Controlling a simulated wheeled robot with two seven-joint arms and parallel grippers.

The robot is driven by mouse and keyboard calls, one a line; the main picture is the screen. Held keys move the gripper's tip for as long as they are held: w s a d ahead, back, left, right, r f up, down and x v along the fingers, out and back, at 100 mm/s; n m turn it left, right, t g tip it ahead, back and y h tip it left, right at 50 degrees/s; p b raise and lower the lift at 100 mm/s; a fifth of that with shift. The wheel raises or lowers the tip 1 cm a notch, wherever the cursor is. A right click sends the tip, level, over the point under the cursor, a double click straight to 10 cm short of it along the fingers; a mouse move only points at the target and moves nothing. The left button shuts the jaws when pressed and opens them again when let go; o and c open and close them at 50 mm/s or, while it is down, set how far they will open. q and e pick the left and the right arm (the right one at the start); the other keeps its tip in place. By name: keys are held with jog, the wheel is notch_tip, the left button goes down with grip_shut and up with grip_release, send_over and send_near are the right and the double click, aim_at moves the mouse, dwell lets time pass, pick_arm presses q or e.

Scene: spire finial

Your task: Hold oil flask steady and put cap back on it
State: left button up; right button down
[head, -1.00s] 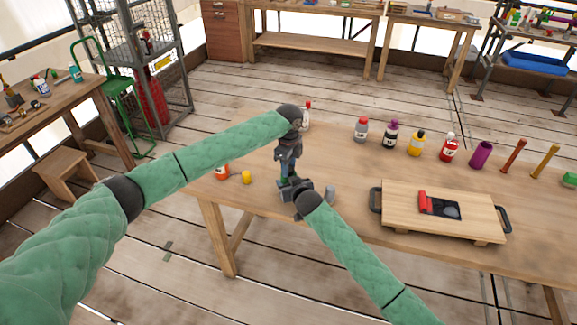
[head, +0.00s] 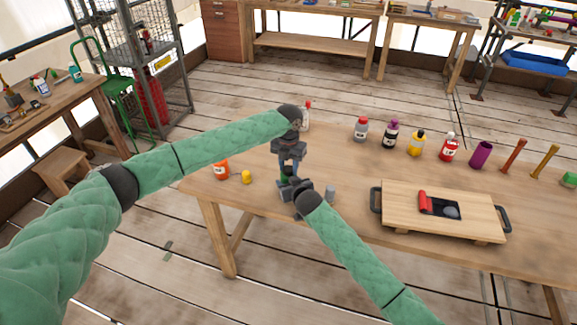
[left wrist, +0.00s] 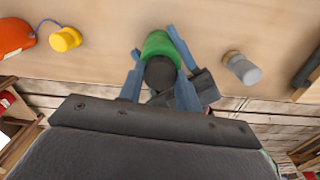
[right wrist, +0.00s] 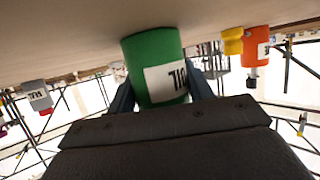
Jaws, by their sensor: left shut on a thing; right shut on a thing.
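The oil flask is a green cylinder (right wrist: 150,48) with a white label, upside down in the right wrist view. My right gripper (right wrist: 156,85) is shut on it, one finger each side. In the left wrist view the flask's green top (left wrist: 160,43) shows beyond a dark round cap (left wrist: 160,73). My left gripper (head: 287,166) is above the flask, pointing down, shut on the cap. Whether the cap touches the flask's neck is hidden. In the head view the flask is mostly hidden between my right gripper (head: 293,184) and my left one.
An orange bottle (head: 221,170) and a yellow cap (head: 246,177) stand left of the flask. A small grey container (head: 330,194) stands close right. A wooden board (head: 410,208) with black handles lies farther right. Several bottles, including a yellow one (head: 416,143), line the back.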

pick_arm(q)
jog(key=m, duration=0.3)
jog(key=shift+w+a+m, duration=0.1)
jog(key=shift+m, duration=0.2)
jog(key=o, duration=1)
jog(key=shift+c, duration=0.2)
jog(key=shift+r, duration=2.25)
jog(key=shift+c, duration=0.5)
